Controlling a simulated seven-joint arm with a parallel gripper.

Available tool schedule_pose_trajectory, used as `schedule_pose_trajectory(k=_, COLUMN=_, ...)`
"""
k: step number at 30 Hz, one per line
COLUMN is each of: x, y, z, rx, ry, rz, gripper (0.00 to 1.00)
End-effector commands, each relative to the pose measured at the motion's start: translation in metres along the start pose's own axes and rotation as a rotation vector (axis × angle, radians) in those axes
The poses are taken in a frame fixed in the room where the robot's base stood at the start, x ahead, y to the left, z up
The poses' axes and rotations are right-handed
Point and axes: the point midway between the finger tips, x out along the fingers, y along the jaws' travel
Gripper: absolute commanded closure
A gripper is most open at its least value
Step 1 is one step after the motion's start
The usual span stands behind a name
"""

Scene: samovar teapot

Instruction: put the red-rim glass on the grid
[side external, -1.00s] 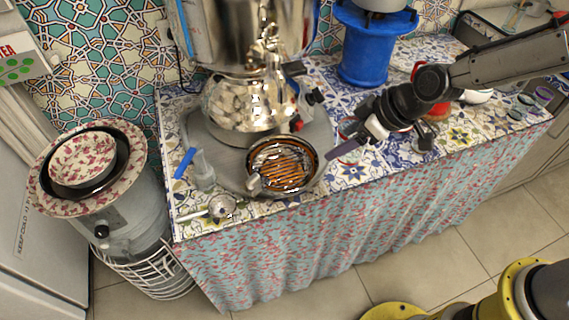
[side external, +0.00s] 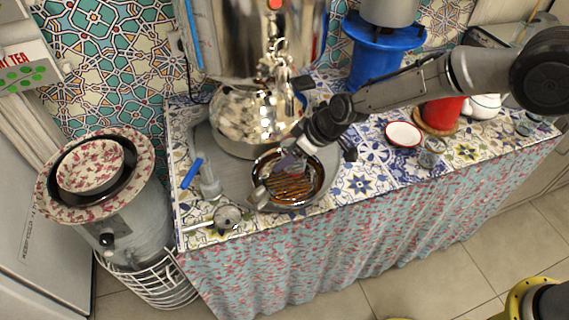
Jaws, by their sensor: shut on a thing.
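The grid (side external: 291,188) is an orange-brown slatted grate inside a dark round metal tray on the grey base under the samovar. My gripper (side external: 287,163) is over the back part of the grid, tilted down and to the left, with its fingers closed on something. The red-rim glass appears to be the thing in its fingers, but it is hard to make out against the tray. I cannot tell whether it touches the grid.
The shiny samovar (side external: 245,120) stands right behind the tray. A clear bottle (side external: 209,184) and a small metal strainer (side external: 228,217) are at the left. A red-rimmed white dish (side external: 403,134), a red pot (side external: 442,112) and small glasses (side external: 428,158) are at the right.

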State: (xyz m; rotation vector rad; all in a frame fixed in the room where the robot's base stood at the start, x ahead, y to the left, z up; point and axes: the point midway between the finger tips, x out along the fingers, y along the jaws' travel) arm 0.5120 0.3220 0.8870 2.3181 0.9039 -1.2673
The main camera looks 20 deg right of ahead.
Motion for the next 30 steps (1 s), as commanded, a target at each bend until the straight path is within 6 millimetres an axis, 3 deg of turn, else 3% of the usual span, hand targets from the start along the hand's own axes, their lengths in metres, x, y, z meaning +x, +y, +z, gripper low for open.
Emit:
schedule_pose_trajectory(k=6, x=0.017, y=0.002, z=-0.002, rx=0.000, ry=0.000, rz=0.000, gripper=0.86)
schedule_pose_trajectory(k=12, x=0.038, y=0.002, z=0.012, rx=0.000, ry=0.000, rz=0.000, gripper=0.86)
schedule_pose_trajectory(k=26, x=0.044, y=0.002, z=0.015, rx=0.000, ry=0.002, rz=0.001, gripper=0.86)
schedule_pose_trajectory(k=27, x=0.044, y=0.002, z=0.015, rx=0.000, ry=0.002, rz=0.001, gripper=0.20)
schedule_pose_trajectory(k=30, x=0.044, y=0.002, z=0.016, rx=0.000, ry=0.001, rz=0.001, gripper=0.02)
